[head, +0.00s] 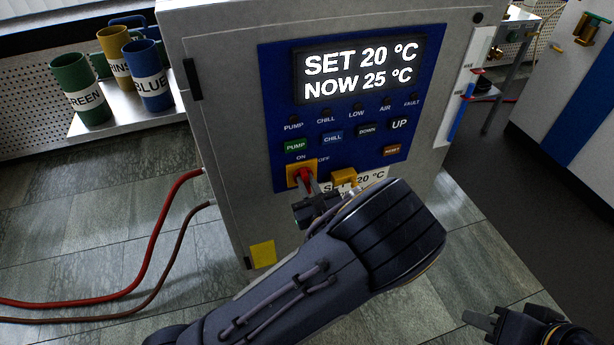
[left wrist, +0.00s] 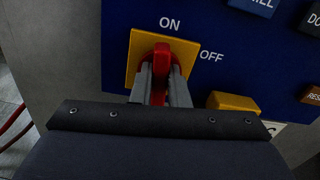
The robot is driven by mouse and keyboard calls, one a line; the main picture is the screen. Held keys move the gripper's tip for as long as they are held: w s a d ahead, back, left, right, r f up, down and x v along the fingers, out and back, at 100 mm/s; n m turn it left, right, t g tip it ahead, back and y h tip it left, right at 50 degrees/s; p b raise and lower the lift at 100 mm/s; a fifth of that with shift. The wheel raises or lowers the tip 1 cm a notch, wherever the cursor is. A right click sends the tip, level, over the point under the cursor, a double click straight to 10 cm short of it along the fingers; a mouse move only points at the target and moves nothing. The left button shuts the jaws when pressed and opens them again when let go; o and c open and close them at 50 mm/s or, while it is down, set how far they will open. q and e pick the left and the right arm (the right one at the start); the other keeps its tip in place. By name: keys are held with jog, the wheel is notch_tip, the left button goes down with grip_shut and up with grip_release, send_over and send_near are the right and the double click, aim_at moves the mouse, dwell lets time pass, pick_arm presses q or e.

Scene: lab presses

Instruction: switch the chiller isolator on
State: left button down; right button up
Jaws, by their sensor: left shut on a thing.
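The chiller isolator is a red rotary handle on a yellow square plate (head: 291,170), low on the blue panel, with ON above it and OFF to its right. In the left wrist view the red handle (left wrist: 161,60) stands upright, in line with the ON mark. My left gripper (head: 308,183) is shut on the handle; in the left wrist view its two fingers (left wrist: 160,82) sit on either side of it.
The chiller cabinet (head: 222,110) has a display reading SET 20 °C, NOW 25 °C (head: 358,70). Push buttons and a yellow part (head: 344,177) sit close to the isolator. Labelled mugs (head: 148,80) stand on a shelf at left. Hoses (head: 150,245) run from the cabinet's left side.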

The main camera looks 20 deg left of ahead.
pick_arm(q)
jog(key=shift+r+m+p, duration=0.2)
jog(key=shift+m+p, duration=0.15)
jog(key=shift+m, duration=0.15)
jog(key=shift+f+m, duration=0.2)
jog(key=shift+m, duration=0.1)
pick_arm(e)
jog(key=shift+r, duration=0.9)
pick_arm(q)
jog(key=shift+d, duration=0.1)
jog(key=c, duration=1.4)
grip_release()
jog(key=p+v, duration=0.1)
jog(key=v, duration=0.6)
jog(key=shift+s+d, duration=0.2)
jog(key=shift+s, duration=0.15)
pick_arm(e)
jog(key=shift+r, duration=0.5)
